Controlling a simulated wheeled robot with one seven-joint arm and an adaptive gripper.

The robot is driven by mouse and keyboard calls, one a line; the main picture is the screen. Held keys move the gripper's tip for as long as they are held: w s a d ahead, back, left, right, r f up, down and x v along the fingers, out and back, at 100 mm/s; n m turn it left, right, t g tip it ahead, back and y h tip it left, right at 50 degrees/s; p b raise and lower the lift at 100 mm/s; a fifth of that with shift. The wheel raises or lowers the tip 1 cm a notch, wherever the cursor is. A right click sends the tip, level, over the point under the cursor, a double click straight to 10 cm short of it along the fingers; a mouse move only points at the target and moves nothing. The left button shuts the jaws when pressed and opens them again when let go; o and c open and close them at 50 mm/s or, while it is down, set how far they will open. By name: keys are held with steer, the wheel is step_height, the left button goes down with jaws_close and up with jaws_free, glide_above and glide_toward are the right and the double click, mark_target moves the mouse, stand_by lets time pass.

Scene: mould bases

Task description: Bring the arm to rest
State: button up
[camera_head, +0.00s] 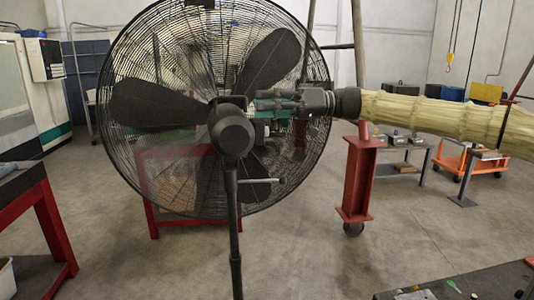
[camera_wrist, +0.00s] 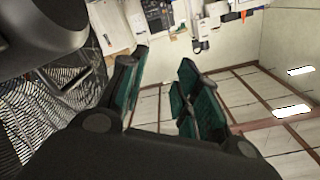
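My gripper (camera_head: 265,104) is at the end of my arm, which reaches in from the right in a yellowish sleeve (camera_head: 440,115). It overlaps the right half of the big black fan (camera_head: 232,132) in the head view. In the wrist view my gripper (camera_wrist: 160,72) shows two fingers with green pads, spread apart with nothing between them. Whether the gripper touches the fan cannot be told.
The fan's grille (camera_wrist: 60,90) is close at the left in the wrist view. A red stand (camera_head: 358,185) is below my arm. A dark tabletop (camera_head: 470,285) with small items is at lower right. A red-legged table (camera_head: 45,215) is at left. Open floor (camera_head: 300,260) lies between.

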steer(key=a+f+m+t+h, duration=0.1)
steer(key=a+f+m+h, duration=0.2)
steer(key=f, duration=1)
steer(key=a+f+m+t, duration=0.15)
steer(key=a+f, duration=0.35)
steer(key=f, duration=0.8)
steer(key=s+d+f+m+h, duration=0.1)
steer(key=s+f+m+h, duration=0.35)
steer(key=f, duration=1.05)
steer(key=s+f+m+h, duration=0.1)
steer(key=s+f, duration=0.7)
steer(key=f, duration=0.8)
steer(key=s+d+f+m+h, duration=0.1)
steer(key=s+d+f+h, duration=0.1)
steer(key=s+d+f, duration=0.55)
steer(key=s+d+f+m+h, duration=0.1)
steer(key=s+d+f+h, duration=0.3)
steer(key=s+f, duration=0.7)
steer(key=s+d+f+m+h, duration=0.1)
steer(key=s+d+f+h, duration=0.2)
steer(key=s+d, duration=1.2)
steer(key=d, duration=0.3)
steer(key=shift+s, duration=0.4)
